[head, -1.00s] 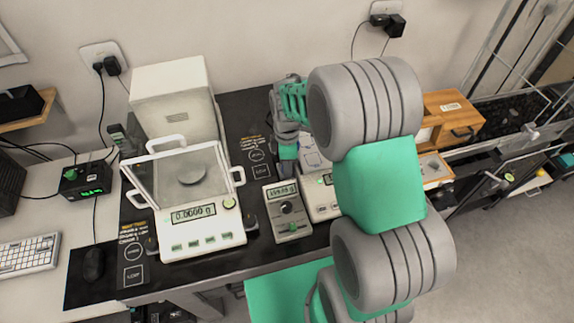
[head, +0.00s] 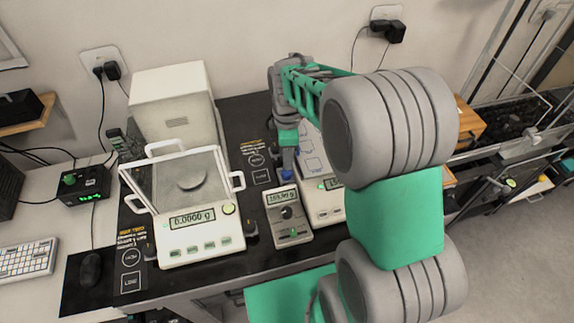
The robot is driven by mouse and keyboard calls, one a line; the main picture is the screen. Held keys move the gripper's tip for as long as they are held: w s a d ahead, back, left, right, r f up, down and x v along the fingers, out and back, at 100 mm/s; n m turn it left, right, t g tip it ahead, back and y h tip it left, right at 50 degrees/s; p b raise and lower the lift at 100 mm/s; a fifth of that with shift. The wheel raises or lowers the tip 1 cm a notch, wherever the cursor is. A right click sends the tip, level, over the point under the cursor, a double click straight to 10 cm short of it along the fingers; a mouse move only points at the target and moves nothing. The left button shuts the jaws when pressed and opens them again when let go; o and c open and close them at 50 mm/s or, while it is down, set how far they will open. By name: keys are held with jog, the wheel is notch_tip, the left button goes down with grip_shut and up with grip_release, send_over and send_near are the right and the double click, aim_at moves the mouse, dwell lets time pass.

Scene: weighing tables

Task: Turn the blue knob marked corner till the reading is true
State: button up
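The blue knob (head: 287,174) shows as a small patch of blue just behind the grey handheld-size unit with a display. My gripper (head: 288,160) points down right at the knob; its fingers partly hide it. Whether the fingers touch or grip the knob cannot be told. The grey unit (head: 293,236) has a lit display (head: 281,197) with a figure in g, too small to read surely, and a dark dial below it. A second white scale (head: 327,215) stands right beside it, partly hidden by my arm. The knob's marking cannot be read.
A glass-shielded balance (head: 200,248) on the left reads 0.0000 g. A white box (head: 172,100) stands behind it. A black box with green digits (head: 84,185), a mouse (head: 91,269) and a keyboard (head: 25,258) lie further left. A wooden box (head: 468,125) is at right.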

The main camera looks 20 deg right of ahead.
aim_at(287, 172)
jog(key=shift+r, duration=0.4)
jog(key=n, duration=0.4)
jog(key=shift+p, duration=0.3)
jog(key=shift+a+f+n, duration=0.1)
jog(key=shift+f+n, duration=0.05)
jog(key=shift+n, duration=0.45)
notch_tip(287, 172, down, 8)
jog(key=shift+r+p, duration=0.25)
jog(key=shift+p, duration=0.35)
grip_shut()
